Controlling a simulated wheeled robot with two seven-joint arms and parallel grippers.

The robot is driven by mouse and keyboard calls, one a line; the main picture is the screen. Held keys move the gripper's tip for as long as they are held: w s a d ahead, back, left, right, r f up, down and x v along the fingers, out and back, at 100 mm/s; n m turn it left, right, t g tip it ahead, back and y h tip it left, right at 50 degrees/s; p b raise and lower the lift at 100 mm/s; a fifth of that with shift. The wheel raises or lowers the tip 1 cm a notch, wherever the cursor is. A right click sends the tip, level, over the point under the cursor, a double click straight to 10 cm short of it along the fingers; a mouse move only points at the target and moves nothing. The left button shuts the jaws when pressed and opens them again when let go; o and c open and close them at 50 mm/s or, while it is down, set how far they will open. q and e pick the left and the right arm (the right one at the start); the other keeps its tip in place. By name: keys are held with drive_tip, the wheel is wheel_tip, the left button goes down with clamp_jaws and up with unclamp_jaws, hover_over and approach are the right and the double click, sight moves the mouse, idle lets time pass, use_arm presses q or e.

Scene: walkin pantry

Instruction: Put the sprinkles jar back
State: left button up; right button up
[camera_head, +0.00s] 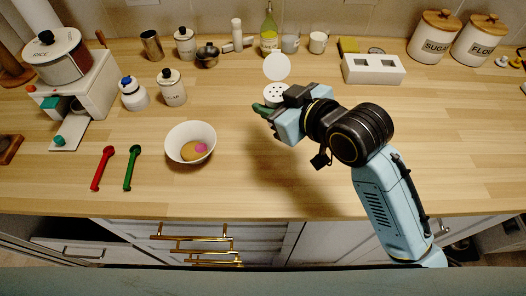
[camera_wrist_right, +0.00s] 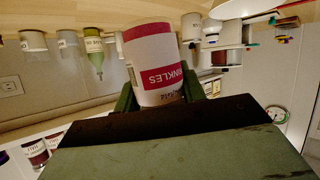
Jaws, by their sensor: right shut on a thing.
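The sprinkles jar (camera_wrist_right: 155,62) is white with a pink-red band and a label ending in "INKLES" in the right wrist view. It sits between the green fingers of my right gripper (camera_wrist_right: 160,92), which is shut on it. In the head view the jar's white perforated top (camera_head: 276,93) shows beside the fingers of my right gripper (camera_head: 265,108), with a round white flap lid (camera_head: 277,67) standing open. The jar is above the counter; its base is hidden. My left gripper is not in view.
A white bowl (camera_head: 190,143) holds something tan and pink on the wooden counter (camera_head: 240,185). Red (camera_head: 101,168) and green (camera_head: 132,167) spoons lie left of it. A white block with square openings (camera_head: 373,69) stands behind my right arm. Canisters and a green bottle (camera_head: 269,28) line the back.

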drive_tip(key=shift+y, duration=0.7)
drive_tip(key=a+f+b, duration=0.1)
drive_tip(key=f, duration=0.5)
drive_tip(key=a+f+b, duration=0.1)
drive_tip(key=f, duration=0.2)
drive_tip(key=shift+s+a+f+b, duration=0.1)
drive_tip(key=shift+s+a+b, duration=0.1)
drive_tip(key=shift+a+b, duration=0.15)
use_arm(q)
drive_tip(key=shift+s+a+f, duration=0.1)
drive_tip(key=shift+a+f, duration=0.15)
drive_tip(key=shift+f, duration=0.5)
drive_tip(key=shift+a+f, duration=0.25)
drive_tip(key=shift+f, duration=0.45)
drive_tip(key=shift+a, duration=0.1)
use_arm(e)
drive_tip(key=o, duration=1)
drive_tip(key=shift+f, duration=0.1)
drive_tip(key=shift+o, duration=0.2)
